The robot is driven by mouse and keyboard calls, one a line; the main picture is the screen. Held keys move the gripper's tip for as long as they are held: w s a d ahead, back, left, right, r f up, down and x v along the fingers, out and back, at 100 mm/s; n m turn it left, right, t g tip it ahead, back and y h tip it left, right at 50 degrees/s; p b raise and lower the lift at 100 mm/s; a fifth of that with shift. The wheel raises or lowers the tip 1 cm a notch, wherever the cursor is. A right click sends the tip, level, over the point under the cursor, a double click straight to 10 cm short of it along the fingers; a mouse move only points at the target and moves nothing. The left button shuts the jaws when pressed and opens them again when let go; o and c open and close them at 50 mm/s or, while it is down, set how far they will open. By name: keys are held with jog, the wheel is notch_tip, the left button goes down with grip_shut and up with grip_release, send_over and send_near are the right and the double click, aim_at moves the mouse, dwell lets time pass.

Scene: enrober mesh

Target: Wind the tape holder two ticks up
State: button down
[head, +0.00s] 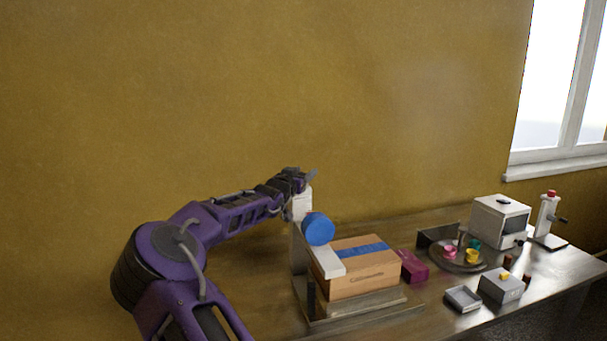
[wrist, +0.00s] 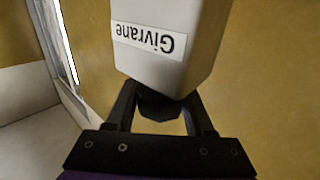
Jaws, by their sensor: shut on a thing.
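The tape holder stands at the middle of the bench in the head view, with a white upright post (head: 302,207), a blue tape roll (head: 318,229) and a pale lower arm (head: 327,262) beside a cardboard box (head: 375,277). My gripper (head: 303,179) is at the top of the post. In the wrist view a white housing (wrist: 195,20) labelled "Givrane" fills the upper middle. My gripper there (wrist: 160,102) is shut on a dark knob (wrist: 158,108) at the end of the housing. The head view does not show the knob clearly, and no tick marks are readable.
The box, with a blue tape strip (head: 362,250), rests on a metal base (head: 360,306). To the right are a magenta block (head: 414,267), a round tray (head: 442,263) with small coloured pieces, a white cube-shaped machine (head: 499,221) and a grey box (head: 500,287).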

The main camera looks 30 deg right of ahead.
jog(key=b, duration=0.3)
jog(key=shift+f, duration=0.25)
jog(key=n+t+y+b, duration=0.1)
jog(key=b, duration=0.3)
jog(key=shift+t, duration=0.3)
jog(key=n+t+y+b, duration=0.1)
jog(key=b, duration=0.2)
jog(key=shift+w+a+r+y, duration=0.1)
jog(key=shift+w+y, duration=0.05)
jog(key=shift+y, duration=0.25)
jog(key=shift+a+r+n+t+y+b, duration=0.1)
jog(key=shift+r+n+t+y+b, duration=0.1)
jog(key=shift+n+t+y+b, duration=0.5)
jog(key=n+t+y+p, duration=0.1)
jog(key=y+p, duration=0.1)
jog(key=a+n+t+y+p, duration=0.1)
jog(key=n+y+p, duration=0.1)
jog(key=p, duration=0.1)
jog(key=n+t+y+p, duration=0.1)
jog(key=n+y+p, duration=0.1)
jog(key=y+p, duration=0.1)
jog(key=shift+w+a+r, duration=0.1)
jog(key=shift+w+a, duration=0.1)
jog(key=shift+w, duration=0.2)
jog(key=shift+a+f+p, duration=0.1)
jog(key=shift+f+p, duration=0.1)
jog(key=shift+p, duration=0.1)
